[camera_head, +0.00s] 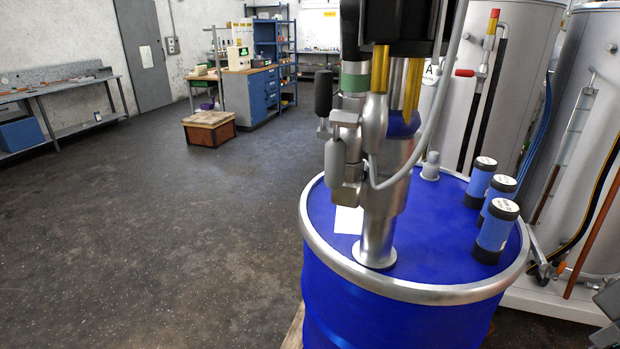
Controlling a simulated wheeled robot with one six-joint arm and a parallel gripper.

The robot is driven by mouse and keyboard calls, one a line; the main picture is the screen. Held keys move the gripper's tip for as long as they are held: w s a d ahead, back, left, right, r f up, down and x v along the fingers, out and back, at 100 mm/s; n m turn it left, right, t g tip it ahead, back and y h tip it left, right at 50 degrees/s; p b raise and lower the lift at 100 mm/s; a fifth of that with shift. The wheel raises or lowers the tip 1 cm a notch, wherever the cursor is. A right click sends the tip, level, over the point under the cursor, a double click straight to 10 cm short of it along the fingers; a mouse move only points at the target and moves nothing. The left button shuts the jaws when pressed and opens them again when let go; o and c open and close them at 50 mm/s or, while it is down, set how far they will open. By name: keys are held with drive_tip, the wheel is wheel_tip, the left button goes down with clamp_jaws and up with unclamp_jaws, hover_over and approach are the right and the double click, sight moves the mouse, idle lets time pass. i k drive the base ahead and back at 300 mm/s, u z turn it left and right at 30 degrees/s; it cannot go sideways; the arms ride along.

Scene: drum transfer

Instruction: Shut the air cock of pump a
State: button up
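The pump (378,215) stands upright on the blue drum (335,300). It has a silver tube, a green band and a grey hose that loops into its side. Small grey valve-like fittings (347,160) and a black grip (323,92) sit on its left side. I cannot tell which of these is the air cock, and no letter shows on the pump. A black block with two gold finger-like parts, apparently my gripper (396,100), comes down from the top edge at the pump's upper part. Whether it touches or holds anything there is unclear.
Tanks (515,85) with pipes and a red-handled valve (465,73) stand behind right. The floor (170,240) at left is clear, except for a wooden crate (210,128).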

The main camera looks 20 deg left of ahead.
sight(335, 150)
drive_tip(key=u, duration=0.7)
drive_tip(key=i, duration=0.2)
drive_tip(key=u, duration=0.3)
